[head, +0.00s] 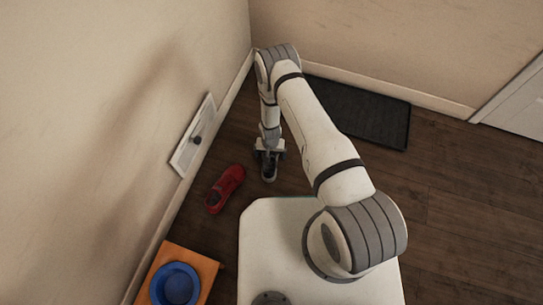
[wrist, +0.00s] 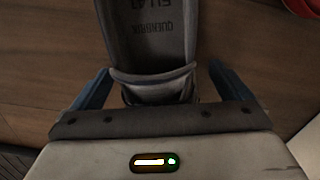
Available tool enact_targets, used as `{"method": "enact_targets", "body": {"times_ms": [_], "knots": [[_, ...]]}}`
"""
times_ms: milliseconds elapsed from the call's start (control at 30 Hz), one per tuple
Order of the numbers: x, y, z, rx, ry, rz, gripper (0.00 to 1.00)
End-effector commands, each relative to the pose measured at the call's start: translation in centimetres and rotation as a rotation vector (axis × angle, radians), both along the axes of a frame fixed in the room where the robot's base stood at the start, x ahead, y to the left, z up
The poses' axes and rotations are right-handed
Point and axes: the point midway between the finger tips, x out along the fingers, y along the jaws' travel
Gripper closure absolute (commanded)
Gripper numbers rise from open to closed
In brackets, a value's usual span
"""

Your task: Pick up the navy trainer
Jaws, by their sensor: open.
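The navy trainer (wrist: 153,45) is a dark shoe that looks grey-black in the wrist view. Its printed insole and heel collar face my camera, and its toe runs out of the top of the picture. My gripper (wrist: 158,78) is open, with one blue finger on each side of the heel and a gap visible on both sides. In the head view the trainer (head: 269,174) lies on the wooden floor below my gripper (head: 269,153), which points down and partly hides it.
A red shoe (head: 224,189) lies on the floor to the left. A blue bowl (head: 178,285) sits on an orange surface (head: 196,257) at lower left. A white wall panel (head: 191,143) is close on the left. A dark mat (head: 385,120) lies behind my arm. The right floor is clear.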

Motion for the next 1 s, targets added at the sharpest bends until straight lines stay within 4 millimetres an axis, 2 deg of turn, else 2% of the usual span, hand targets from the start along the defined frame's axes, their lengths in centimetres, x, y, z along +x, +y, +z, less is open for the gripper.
{"method": "enact_targets", "body": {"times_ms": [100, 800, 1000], "knots": [[0.0, 0.02, 0.12, 0.0, 0.0, 0.0, 0.03], [-0.03, 0.04, 0.14, 0.0, 0.0, 0.001, 0.6], [0.01, 0.06, 0.24, 0.0, 0.0, 0.001, 0.6]]}}
